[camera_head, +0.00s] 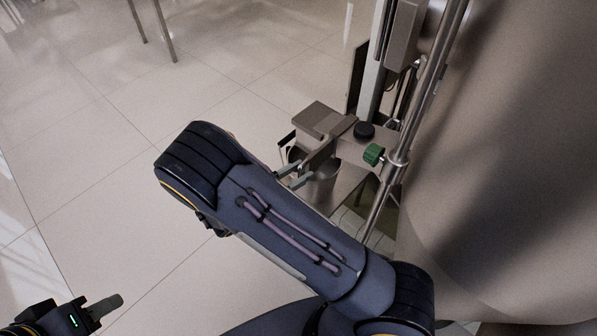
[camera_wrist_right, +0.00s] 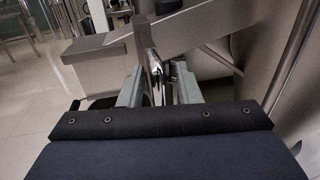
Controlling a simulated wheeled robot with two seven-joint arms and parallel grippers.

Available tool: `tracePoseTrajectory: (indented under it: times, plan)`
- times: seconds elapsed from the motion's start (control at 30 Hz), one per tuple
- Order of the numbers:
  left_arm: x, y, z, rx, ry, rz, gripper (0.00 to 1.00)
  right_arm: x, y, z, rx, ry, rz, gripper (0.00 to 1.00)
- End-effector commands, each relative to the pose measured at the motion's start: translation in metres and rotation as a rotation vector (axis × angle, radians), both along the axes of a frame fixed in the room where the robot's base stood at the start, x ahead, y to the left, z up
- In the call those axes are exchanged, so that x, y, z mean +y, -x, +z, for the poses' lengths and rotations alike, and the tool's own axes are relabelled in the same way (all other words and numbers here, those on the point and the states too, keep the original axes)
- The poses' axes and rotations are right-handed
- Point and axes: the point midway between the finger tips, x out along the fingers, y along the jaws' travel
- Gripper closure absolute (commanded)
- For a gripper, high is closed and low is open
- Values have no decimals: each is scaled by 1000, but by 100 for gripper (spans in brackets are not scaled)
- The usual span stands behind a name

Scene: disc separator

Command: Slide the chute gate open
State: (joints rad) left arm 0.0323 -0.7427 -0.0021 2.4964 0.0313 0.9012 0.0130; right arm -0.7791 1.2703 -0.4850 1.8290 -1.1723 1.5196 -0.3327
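The chute gate assembly, a grey metal chute with a flat plate (camera_head: 318,119), stands right of centre in the head view. A metal bar (camera_head: 320,156) projects from it toward my right gripper. In the right wrist view a shiny upright metal piece (camera_wrist_right: 153,68) shows between the two fingers of my right gripper (camera_wrist_right: 159,80). The fingers are apart, with gaps beside the piece; I cannot tell whether they touch it. My right arm hides part of the assembly in the head view. My left gripper (camera_head: 104,307) is low at the left, far from the chute; its finger opening is unclear.
A steel rod (camera_head: 415,120) and a large rounded metal vessel (camera_head: 500,160) fill the right.

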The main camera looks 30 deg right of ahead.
Motion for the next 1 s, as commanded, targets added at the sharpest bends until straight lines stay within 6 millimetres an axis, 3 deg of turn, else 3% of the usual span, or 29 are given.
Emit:
tracePoseTrajectory:
  times: [0.5,1.0]
  plan:
    - [0,0,-7,0,0,0,64,70,14,-1,1,0,1,69]
    - [0,0,-7,0,0,0,64,76,16,-1,2,0,0,69]
